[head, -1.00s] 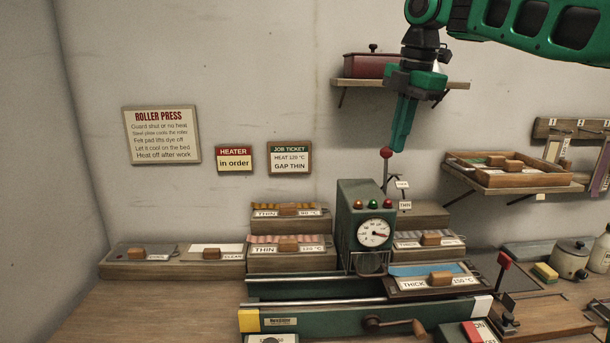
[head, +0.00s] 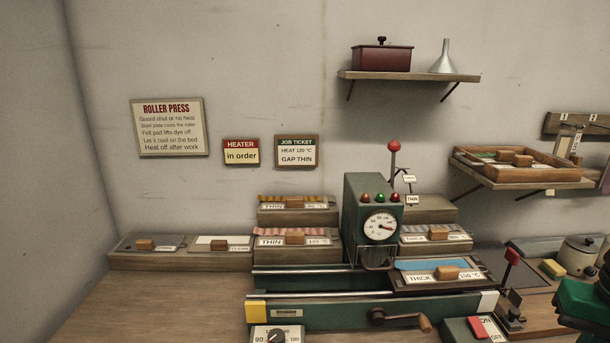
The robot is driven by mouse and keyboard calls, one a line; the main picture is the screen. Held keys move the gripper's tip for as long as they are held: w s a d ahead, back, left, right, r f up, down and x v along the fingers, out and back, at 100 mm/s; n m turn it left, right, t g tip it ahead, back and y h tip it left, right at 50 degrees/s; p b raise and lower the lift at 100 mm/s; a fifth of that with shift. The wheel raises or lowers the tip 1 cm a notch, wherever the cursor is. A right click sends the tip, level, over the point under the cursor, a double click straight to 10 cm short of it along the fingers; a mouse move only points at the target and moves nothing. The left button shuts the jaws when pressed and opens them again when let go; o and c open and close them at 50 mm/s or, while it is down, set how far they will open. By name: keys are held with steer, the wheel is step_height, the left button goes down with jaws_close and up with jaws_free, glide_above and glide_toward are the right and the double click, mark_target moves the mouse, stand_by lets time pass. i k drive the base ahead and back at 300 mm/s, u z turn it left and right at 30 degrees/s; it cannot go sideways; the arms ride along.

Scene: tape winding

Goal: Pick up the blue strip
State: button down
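The blue strip (head: 432,264) lies flat along the back of a tray (head: 408,286) labelled THICK and 150 °C, on the right part of the roller press. A wooden block (head: 447,272) sits in front of the strip on that tray and overlaps its lower edge in the picture. The green roller press (head: 361,225) with its dial and three lamps stands just left of the tray. A green part of my arm shows at the lower right edge. My gripper's fingers are outside the picture, so I cannot see whether they hold anything.
Trays with other strips (head: 295,233) stand left of the press, and another tray (head: 437,237) stands behind the blue one. A red-knobbed lever (head: 394,146) rises behind the press. A second red-knobbed lever (head: 512,256) stands right of the tray. Bare bench (head: 150,305) lies at front left.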

mark_target(427, 272)
steer(key=u, duration=0.05)
steer(key=k, duration=0.5)
steer(key=u, duration=1.4)
steer(key=i, duration=1.05)
steer(key=z, duration=1.9)
